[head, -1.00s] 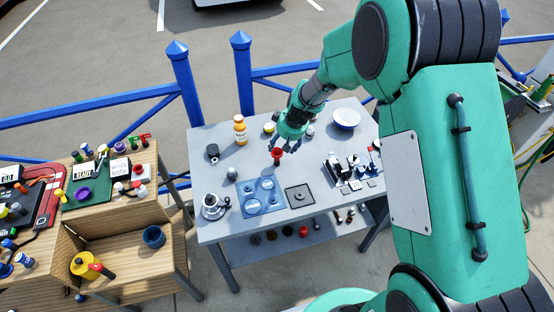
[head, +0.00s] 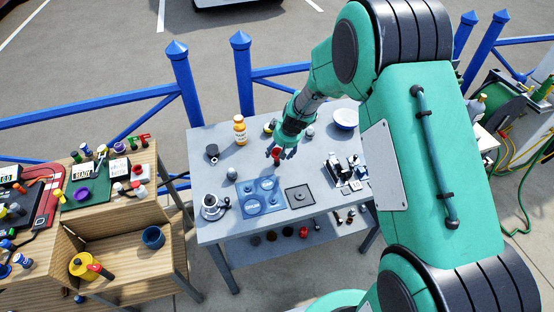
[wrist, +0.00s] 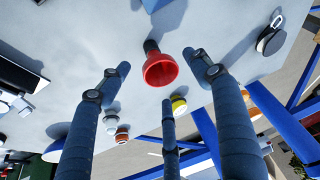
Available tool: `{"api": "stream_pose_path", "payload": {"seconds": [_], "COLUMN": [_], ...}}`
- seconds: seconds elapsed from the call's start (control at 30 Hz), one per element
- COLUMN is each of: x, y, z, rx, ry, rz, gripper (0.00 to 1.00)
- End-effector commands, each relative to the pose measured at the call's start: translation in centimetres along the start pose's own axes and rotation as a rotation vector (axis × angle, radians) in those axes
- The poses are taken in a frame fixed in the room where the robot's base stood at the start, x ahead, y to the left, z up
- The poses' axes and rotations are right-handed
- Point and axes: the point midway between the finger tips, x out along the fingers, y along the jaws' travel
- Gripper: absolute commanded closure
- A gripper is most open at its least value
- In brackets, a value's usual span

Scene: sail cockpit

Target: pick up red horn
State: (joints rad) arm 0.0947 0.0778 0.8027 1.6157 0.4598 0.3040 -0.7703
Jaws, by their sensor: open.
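The red horn (head: 276,153) stands on the grey table (head: 222,152), just at the fingers of my gripper (head: 284,150). In the wrist view the horn (wrist: 160,70) shows its red flared bell towards me and a dark bulb end behind it. My gripper (wrist: 155,72) is open, with one finger to the left of the horn, one to the right and a third below it in the picture. The fingers are apart from the horn in the wrist view; in the head view they partly overlap it.
An orange-and-white bottle (head: 239,130) stands left of the horn, and a white bowl (head: 345,118) is at the back right. A blue mat (head: 258,197) and a metal pot (head: 212,208) are at the front. A blue railing (head: 90,110) runs behind the table.

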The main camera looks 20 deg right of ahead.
Motion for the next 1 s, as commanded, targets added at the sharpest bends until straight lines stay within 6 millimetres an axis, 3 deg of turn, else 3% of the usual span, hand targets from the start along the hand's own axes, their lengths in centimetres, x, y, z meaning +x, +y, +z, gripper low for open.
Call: {"api": "stream_pose_path", "payload": {"seconds": [0.33, 0.97, 1.0], "x": [3.8, 4.2, 4.2], "y": [-0.1, -0.1, -0.1], "z": [0.2, 0.2, 0.2], "rx": [-0.001, 0.0, 0.0], "ry": [-0.001, -0.001, -0.001], "rz": [0.0, 0.0, 0.0], "gripper": [0.36, 0.36, 0.42]}}
